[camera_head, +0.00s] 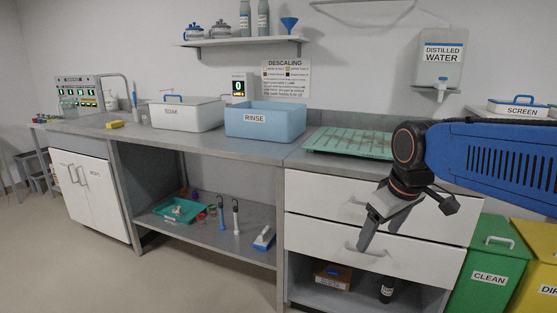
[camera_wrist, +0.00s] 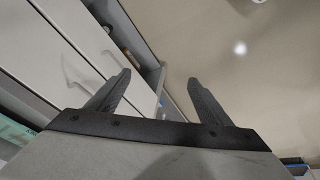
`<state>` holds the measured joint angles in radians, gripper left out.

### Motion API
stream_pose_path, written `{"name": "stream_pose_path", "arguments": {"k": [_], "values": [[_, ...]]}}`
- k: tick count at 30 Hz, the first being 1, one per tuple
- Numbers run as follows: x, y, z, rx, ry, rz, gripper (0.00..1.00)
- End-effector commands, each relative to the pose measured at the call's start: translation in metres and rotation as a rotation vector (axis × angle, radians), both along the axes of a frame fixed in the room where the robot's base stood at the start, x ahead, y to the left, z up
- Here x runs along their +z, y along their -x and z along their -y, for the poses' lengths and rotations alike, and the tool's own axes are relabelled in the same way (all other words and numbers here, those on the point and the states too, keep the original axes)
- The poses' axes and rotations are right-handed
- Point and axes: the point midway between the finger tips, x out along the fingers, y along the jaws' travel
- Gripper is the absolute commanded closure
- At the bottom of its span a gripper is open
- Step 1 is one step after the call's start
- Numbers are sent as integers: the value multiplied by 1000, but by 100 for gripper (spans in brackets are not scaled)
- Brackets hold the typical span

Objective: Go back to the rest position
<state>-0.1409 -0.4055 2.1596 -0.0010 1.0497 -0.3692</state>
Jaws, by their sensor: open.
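My gripper (camera_head: 369,238) hangs at the end of my blue arm, in front of the white drawers (camera_head: 330,193) below the right part of the counter in the head view. Its fingers point down. In the wrist view my gripper (camera_wrist: 160,90) shows two dark fingers well apart, with nothing between them. Past them are a white drawer front (camera_wrist: 40,45) with a handle and the beige floor. Part of the drawers is hidden behind my gripper and arm in the head view.
The counter carries a white SOAK tub (camera_head: 187,114), a blue RINSE tub (camera_head: 265,122) and a green mat (camera_head: 350,143). A green CLEAN bin (camera_head: 487,270) and a yellow bin (camera_head: 535,265) stand at the right. The floor (camera_head: 60,265) in front is clear.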

Motion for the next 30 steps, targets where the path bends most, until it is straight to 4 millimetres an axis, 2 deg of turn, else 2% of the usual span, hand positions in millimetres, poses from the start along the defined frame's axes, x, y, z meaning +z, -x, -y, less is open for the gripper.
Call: {"name": "stream_pose_path", "arguments": {"k": [1, 9, 15, 21, 28, 29, 30], "values": [[-5, 17, 7, -39, -11, 8, 27], [-47, 95, 36, -264, -74, 36, 27], [-80, 140, 49, -404, -117, 56, 27], [-98, 161, 53, -473, -138, 65, 27], [-101, 163, 54, -483, -141, 66, 27], [-100, 163, 54, -483, -141, 66, 31], [-100, 163, 54, -483, -141, 66, 41]]}}
